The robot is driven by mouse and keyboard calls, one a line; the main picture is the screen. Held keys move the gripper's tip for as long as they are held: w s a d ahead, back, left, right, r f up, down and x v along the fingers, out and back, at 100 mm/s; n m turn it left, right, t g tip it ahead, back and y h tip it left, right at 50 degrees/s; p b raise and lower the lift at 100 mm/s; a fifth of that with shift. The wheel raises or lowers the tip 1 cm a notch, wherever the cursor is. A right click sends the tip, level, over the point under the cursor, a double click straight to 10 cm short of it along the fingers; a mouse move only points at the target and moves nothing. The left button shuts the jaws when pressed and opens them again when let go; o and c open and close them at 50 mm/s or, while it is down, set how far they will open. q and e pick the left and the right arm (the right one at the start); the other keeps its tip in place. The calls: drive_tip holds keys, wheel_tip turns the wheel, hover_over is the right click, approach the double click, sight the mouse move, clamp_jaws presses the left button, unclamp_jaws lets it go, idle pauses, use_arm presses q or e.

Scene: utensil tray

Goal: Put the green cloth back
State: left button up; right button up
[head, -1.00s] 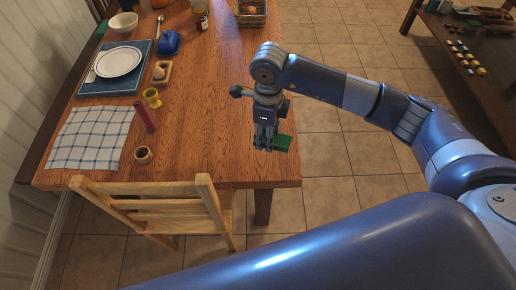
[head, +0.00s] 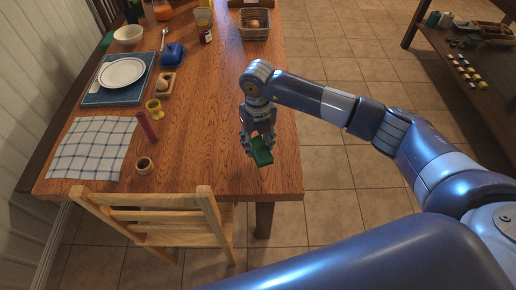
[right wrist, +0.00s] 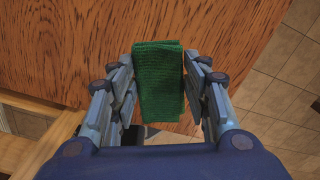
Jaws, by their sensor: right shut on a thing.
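The green cloth (head: 261,151) is a small folded piece at the near right part of the wooden table. My right gripper (head: 259,141) is shut on it, and the arm comes in from the right. In the right wrist view the cloth (right wrist: 159,80) sits between the two fingers of the gripper (right wrist: 160,88), with the wooden table top behind it. I cannot tell exactly how high the cloth is above the table. My left gripper is not in view.
On the wooden table (head: 205,110) stand a blue tray (head: 98,98) with a white plate, a checked napkin (head: 75,148), a red cylinder (head: 147,127), a yellow cup (head: 154,108) and a wicker basket (head: 255,32). A wooden chair (head: 150,213) stands at the near edge. The table's middle is clear.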

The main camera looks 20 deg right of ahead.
sight(258, 150)
wheel_tip(258, 150, down, 4)
drive_tip(key=shift+r+p, duration=0.15)
drive_tip(key=shift+p, duration=0.15)
drive_tip(key=shift+f, duration=0.25)
drive_tip(key=o, duration=1)
drive_tip(key=shift+r, duration=0.1)
drive_tip(key=shift+r, duration=0.55)
wheel_tip(258, 150, up, 11)
drive_tip(key=shift+r+b, duration=0.1)
drive_tip(key=shift+b, duration=1)
